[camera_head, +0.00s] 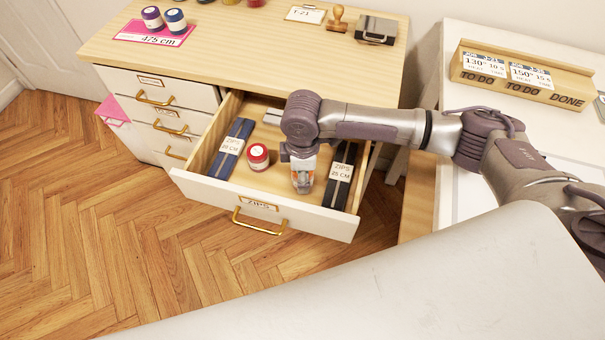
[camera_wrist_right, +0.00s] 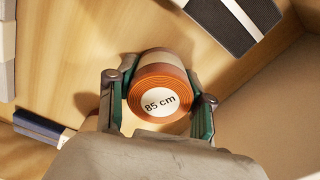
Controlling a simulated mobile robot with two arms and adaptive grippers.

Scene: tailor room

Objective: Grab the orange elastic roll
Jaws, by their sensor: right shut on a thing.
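The orange elastic roll (camera_wrist_right: 158,92) shows in the right wrist view, with a white round label that reads "85 cm". My right gripper (camera_wrist_right: 158,110) is shut on it, one finger on each side of the roll. In the head view my right gripper (camera_head: 302,180) points down into the open ZIPS drawer (camera_head: 268,208), and the roll is mostly hidden there by the gripper. I cannot tell whether the roll touches the drawer floor. My left gripper is not in view.
A red roll (camera_head: 258,157) stands in the drawer left of the gripper. Zip packs lie at the left (camera_head: 231,148) and right (camera_head: 341,175) of the drawer. Two more rolls (camera_head: 175,20) and a stamp (camera_head: 337,18) stand on the cabinet top.

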